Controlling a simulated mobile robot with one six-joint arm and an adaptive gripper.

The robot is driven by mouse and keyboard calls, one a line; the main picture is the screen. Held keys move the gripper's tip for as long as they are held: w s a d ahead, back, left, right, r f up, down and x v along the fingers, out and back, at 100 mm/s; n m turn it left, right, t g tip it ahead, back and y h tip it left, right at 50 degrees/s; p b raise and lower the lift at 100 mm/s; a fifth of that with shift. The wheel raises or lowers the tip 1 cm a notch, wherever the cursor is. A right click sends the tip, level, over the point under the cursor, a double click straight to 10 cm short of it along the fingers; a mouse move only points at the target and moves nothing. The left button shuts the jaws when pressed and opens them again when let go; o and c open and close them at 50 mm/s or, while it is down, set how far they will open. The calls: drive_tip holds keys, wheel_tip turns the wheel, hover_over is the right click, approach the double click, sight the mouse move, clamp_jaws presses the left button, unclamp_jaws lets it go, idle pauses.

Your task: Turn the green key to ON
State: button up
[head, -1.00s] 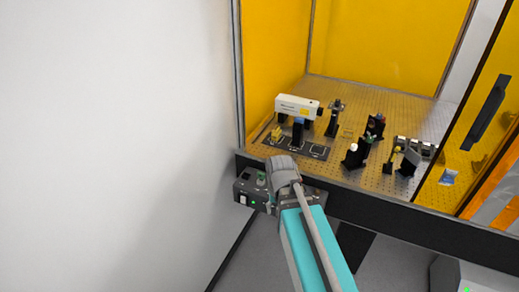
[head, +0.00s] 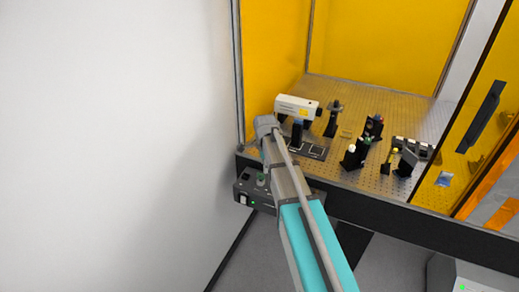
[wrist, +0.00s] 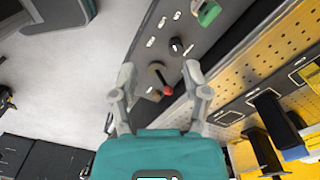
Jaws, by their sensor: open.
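The green key (head: 261,180) stands on the dark control box (head: 248,187) below the front left corner of the optical bench. My gripper (wrist: 160,70) is open and empty. The key lies beyond the fingertips, apart from them. Between the fingers in the picture, a lever with a red tip (wrist: 167,91) shows on the panel. In the head view my arm hides the fingers and part of the box.
A black knob (wrist: 176,45) sits on the panel near the key. A white rocker switch (head: 243,199) is on the box front. The perforated bench (head: 372,105) carries a white laser (head: 298,106) and several black mounts. Yellow panels enclose it. A white wall (head: 110,140) is at left.

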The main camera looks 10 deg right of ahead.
sight(261, 174)
drive_tip(key=w+r+m+p, duration=0.1)
drive_tip(key=w+m, duration=0.5)
drive_tip(key=w, duration=0.1)
drive_tip(key=shift+w+m, duration=0.3)
drive_tip(key=shift+w, duration=0.05)
drive_tip(key=shift+f, duration=0.1)
wheel_tip(261, 174, down, 13)
drive_tip(key=b, duration=1.3)
drive_tip(key=shift+f+b, duration=0.15)
drive_tip(key=shift+b, duration=0.25)
clamp_jaws()
idle(0.4)
